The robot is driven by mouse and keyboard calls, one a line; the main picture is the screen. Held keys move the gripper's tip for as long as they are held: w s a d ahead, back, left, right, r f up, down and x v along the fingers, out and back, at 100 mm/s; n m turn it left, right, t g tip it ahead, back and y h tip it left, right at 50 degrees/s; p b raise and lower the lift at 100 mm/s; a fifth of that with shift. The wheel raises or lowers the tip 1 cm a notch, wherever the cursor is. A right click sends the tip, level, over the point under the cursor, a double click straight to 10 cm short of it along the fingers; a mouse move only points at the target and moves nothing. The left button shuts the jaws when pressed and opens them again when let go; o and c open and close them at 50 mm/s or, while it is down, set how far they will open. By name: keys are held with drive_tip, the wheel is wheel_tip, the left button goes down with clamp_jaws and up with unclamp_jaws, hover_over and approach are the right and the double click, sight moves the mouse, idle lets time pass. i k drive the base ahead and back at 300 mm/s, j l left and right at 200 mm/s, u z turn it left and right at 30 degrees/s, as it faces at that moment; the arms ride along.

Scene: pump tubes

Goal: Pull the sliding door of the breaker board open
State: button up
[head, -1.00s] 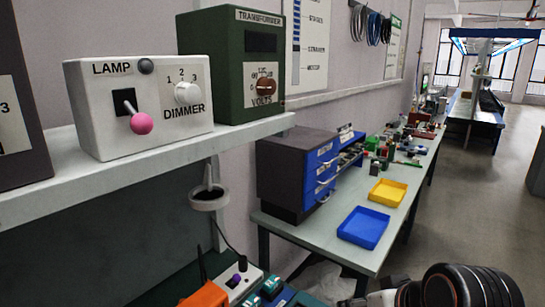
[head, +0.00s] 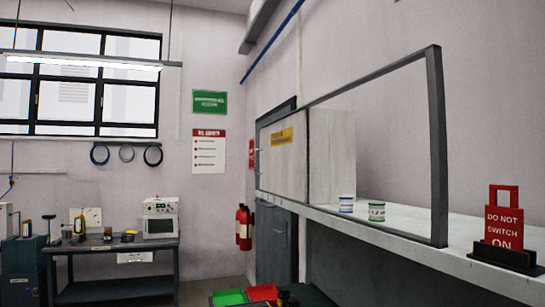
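A long dark-framed case stands on the wall shelf in the head view. Its left part is covered by a pale grey panel (head: 282,165) with a yellow label (head: 286,136), which looks like the sliding door, though the label is too small to read. The right part of the dark frame (head: 438,150) shows the wall and shelf through it; I cannot tell whether it is glazed or empty. A pale box side (head: 332,155) shows just right of the panel. No breakers or door handle can be made out. My gripper is not in view.
A red "Do not switch on" sign (head: 503,222) stands at the right. Green (head: 229,298) and red (head: 262,292) trays are low in front. A workbench (head: 118,245) stands at the back left.

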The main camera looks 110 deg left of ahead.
sight(283, 149)
drive_tip(key=u, duration=3.7)
drive_tip(key=i+j+z, duration=0.15)
drive_tip(key=i+j, duration=0.35)
drive_tip(key=i, duration=0.15)
drive_tip(key=i+j+z, duration=0.15)
drive_tip(key=i+j, duration=0.4)
drive_tip(key=i+j+z, duration=0.1)
drive_tip(key=i+j, duration=0.5)
drive_tip(key=i+j+z, duration=0.15)
drive_tip(key=i+j, duration=0.35)
drive_tip(key=j, duration=0.3)
